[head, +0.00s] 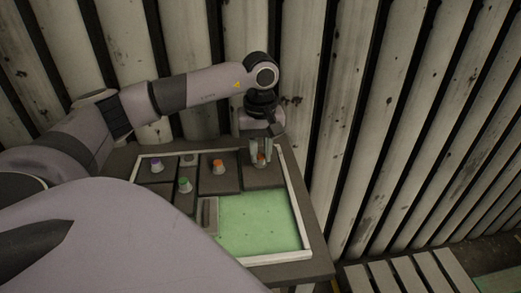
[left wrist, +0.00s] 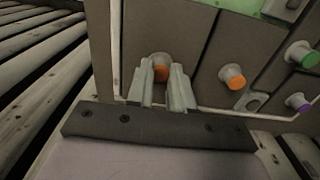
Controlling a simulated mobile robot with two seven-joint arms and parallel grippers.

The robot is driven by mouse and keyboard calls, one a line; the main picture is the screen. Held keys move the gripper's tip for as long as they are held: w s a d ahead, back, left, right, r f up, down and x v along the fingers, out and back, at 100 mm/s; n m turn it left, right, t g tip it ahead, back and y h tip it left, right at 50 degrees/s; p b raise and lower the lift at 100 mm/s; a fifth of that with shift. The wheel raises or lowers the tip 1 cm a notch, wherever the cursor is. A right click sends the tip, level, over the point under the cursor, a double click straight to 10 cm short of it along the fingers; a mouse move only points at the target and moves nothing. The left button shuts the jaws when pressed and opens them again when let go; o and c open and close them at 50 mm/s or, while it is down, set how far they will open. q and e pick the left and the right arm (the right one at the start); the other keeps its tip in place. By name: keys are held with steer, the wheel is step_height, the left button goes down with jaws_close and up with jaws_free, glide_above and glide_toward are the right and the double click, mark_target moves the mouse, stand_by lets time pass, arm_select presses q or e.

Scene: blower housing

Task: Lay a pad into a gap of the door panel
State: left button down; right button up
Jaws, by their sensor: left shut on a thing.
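The door panel lies on a table inside a white rim (head: 294,205). Dark pads with coloured knobs fill its far and left parts. My left gripper (head: 260,158) is shut on the orange-tipped knob of a dark pad (head: 262,178) at the panel's far right corner. In the left wrist view, the fingers (left wrist: 162,92) stand on both sides of that knob (left wrist: 161,68). I cannot tell whether this pad rests fully flat. Another orange-knob pad (head: 212,184) lies to its left. The green floor (head: 255,222) of the panel is bare at the near right. My right gripper is not shown.
A purple knob (head: 157,166) and a green knob (head: 184,185) stand on pads at the left. A grey raised fitting (head: 208,216) borders the green area. A corrugated wall (head: 300,80) rises close behind the table. A slatted surface (head: 410,275) lies at the lower right.

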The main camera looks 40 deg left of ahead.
arm_select(q)
steer(key=shift+f, duration=0.3)
stand_by(0.5)
steer(key=shift+c, duration=2.2)
jaws_free()
steer(key=shift+r, duration=0.1)
step_height(320, 180, up, 7)
steer(key=p, duration=0.4)
steer(key=shift+p, duration=0.4)
